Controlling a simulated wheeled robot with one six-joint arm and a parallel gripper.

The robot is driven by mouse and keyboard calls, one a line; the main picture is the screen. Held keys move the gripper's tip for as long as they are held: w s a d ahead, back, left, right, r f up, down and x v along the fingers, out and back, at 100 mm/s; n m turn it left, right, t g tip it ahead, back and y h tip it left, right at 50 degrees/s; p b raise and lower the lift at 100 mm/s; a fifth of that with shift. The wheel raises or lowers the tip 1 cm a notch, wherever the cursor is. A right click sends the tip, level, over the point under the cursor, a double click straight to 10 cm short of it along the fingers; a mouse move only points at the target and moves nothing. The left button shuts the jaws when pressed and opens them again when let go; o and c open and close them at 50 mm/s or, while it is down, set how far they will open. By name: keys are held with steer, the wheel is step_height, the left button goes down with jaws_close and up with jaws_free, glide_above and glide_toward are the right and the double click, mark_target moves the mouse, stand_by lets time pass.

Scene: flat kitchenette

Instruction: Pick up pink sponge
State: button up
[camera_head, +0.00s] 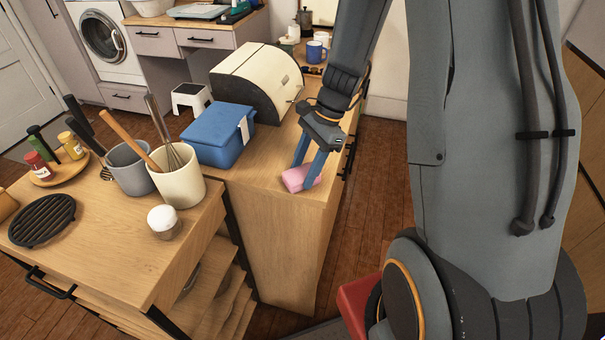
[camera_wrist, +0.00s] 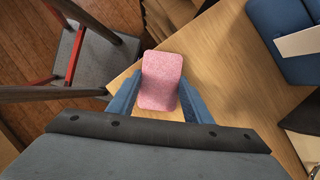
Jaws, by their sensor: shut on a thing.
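The pink sponge (camera_head: 296,179) is at the near end of the wooden counter (camera_head: 262,190), close to its right edge. My gripper (camera_head: 307,175) points down at it, with one blue finger on each side. In the wrist view, the sponge (camera_wrist: 161,80) lies between the two blue fingers of my gripper (camera_wrist: 160,104), which are shut on it. Part of the sponge is hidden behind a finger in the head view. I cannot tell whether the sponge touches the counter or is slightly above it.
A blue lidded box (camera_head: 213,140) and a cream bread box (camera_head: 257,86) stand behind the sponge on the counter. A lower wooden table at left holds a cream crock (camera_head: 180,184) of utensils. A chair (camera_wrist: 92,55) stands beyond the counter edge in the wrist view.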

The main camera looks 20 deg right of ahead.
mark_target(304, 173)
steer(key=shift+r, duration=0.1)
step_height(304, 173, up, 10)
steer(key=b, duration=0.2)
steer(key=shift+r, duration=0.15)
